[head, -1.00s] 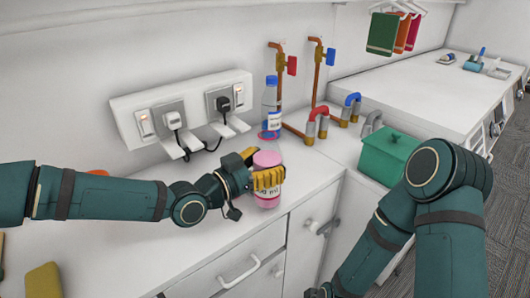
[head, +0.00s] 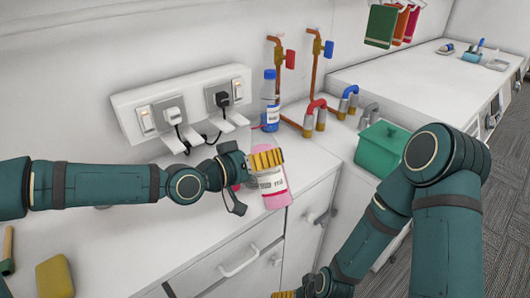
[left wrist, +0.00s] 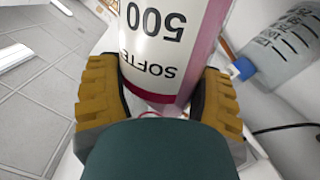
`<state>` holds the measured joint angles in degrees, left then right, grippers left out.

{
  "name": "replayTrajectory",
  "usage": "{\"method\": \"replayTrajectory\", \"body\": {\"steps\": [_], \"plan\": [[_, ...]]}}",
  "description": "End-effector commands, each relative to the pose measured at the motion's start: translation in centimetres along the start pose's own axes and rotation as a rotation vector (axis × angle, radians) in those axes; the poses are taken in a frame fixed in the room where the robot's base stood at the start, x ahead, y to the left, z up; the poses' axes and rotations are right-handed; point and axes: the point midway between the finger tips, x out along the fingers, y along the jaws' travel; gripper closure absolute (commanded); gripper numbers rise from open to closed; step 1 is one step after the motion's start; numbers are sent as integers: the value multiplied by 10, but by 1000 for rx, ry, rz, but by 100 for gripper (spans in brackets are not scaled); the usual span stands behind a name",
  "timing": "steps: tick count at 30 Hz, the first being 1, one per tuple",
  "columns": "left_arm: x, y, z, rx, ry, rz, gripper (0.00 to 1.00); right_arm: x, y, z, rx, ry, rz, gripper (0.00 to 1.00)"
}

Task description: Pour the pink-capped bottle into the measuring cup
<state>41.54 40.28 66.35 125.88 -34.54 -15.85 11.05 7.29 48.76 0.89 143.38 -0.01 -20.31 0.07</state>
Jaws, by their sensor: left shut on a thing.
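The pink bottle (head: 273,183) has a white label and is held in my left gripper (head: 266,160). It is tilted a little, its base toward the lower right, and appears raised over the counter's front edge. In the left wrist view, the yellow fingers (left wrist: 160,100) are shut on both sides of the bottle (left wrist: 165,45), with "500" readable on its label. I cannot make out a measuring cup; a thin reddish edge behind the bottle is too small to identify. My right gripper (head: 284,294) barely shows at the bottom edge.
A clear blue-capped bottle (head: 270,100) stands by the wall, behind the held bottle. Sockets with plugs (head: 185,105), copper pipes (head: 313,75) and taps (head: 315,112) line the back. A green box (head: 380,148) is at right. A yellow sponge-like block (head: 54,277) lies front left.

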Motion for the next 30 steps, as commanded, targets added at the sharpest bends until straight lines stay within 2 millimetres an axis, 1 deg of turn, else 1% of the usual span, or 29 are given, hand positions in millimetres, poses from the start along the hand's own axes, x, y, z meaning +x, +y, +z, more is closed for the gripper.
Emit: {"method": "replayTrajectory", "body": {"steps": [1,9,19,30], "plan": [[0,2,1,-29,-8,2,75,-4,-2,0,0,-1,0,0],[-1,5,12,-187,-50,2,75,-14,-5,1,1,-7,0,0],[0,3,27,-362,-99,2,75,-21,-8,2,1,-11,0,0],[1,-4,41,-540,-146,2,75,-34,-13,3,2,-17,-1,0]]}}
